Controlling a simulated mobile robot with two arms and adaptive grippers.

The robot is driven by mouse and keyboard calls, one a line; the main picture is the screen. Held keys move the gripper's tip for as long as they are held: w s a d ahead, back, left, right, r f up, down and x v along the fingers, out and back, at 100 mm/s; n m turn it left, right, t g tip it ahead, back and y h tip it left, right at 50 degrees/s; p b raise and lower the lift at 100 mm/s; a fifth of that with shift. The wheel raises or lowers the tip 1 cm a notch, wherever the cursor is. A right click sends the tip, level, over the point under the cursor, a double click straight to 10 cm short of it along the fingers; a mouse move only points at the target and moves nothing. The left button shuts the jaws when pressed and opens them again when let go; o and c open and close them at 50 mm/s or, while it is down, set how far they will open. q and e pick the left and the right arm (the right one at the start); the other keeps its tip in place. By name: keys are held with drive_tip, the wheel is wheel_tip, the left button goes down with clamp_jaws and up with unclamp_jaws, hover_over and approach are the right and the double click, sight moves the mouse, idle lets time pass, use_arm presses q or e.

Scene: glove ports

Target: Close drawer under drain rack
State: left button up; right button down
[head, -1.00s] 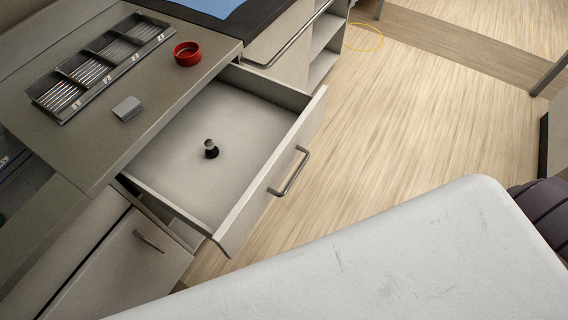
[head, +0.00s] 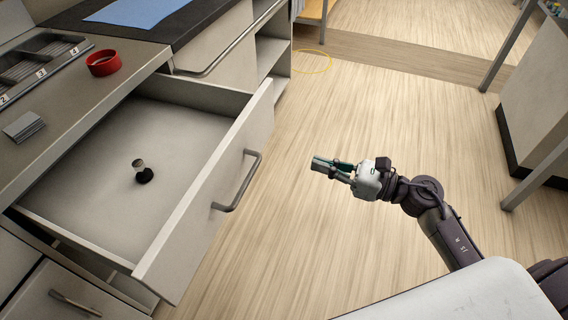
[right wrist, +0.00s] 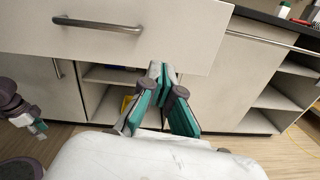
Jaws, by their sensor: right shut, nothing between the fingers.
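The drawer (head: 90,215) under the grey counter stands pulled far out. A small dark-based metal object (head: 142,171) is inside it. Its pale front (head: 196,225) carries a bar handle (head: 238,182), which also shows at the upper left of the right wrist view (right wrist: 98,24). My right gripper (head: 318,165) is shut and empty, out over the floor to the right of the handle, apart from the drawer. Its closed fingers (right wrist: 160,70) point toward the drawer front in the right wrist view. My left gripper (right wrist: 40,127) shows small at that view's left edge.
A grey compartment tray (head: 40,62), a red ring-shaped dish (head: 103,63) and a small grey block (head: 23,127) are on the counter. Open shelves (head: 272,48) stand beyond the drawer. Another bench (head: 540,100) is at right. The floor between is clear.

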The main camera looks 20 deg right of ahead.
drive_tip(key=n, duration=0.2)
drive_tip(key=p, duration=0.2)
approach(250, 147)
drive_tip(key=shift+g, duration=0.4)
drive_tip(key=x, duration=0.6)
drive_tip(key=shift+w+d+r, duration=0.15)
drive_tip(key=shift+r, duration=0.1)
use_arm(q)
drive_tip(key=s+f, duration=0.3)
drive_tip(key=f, duration=0.2)
drive_tip(key=shift+s+a, duration=0.15)
use_arm(e)
drive_tip(key=shift+w+a+f, duration=0.15)
drive_tip(key=shift+w+a, duration=0.3)
drive_tip(key=shift+a, duration=0.15)
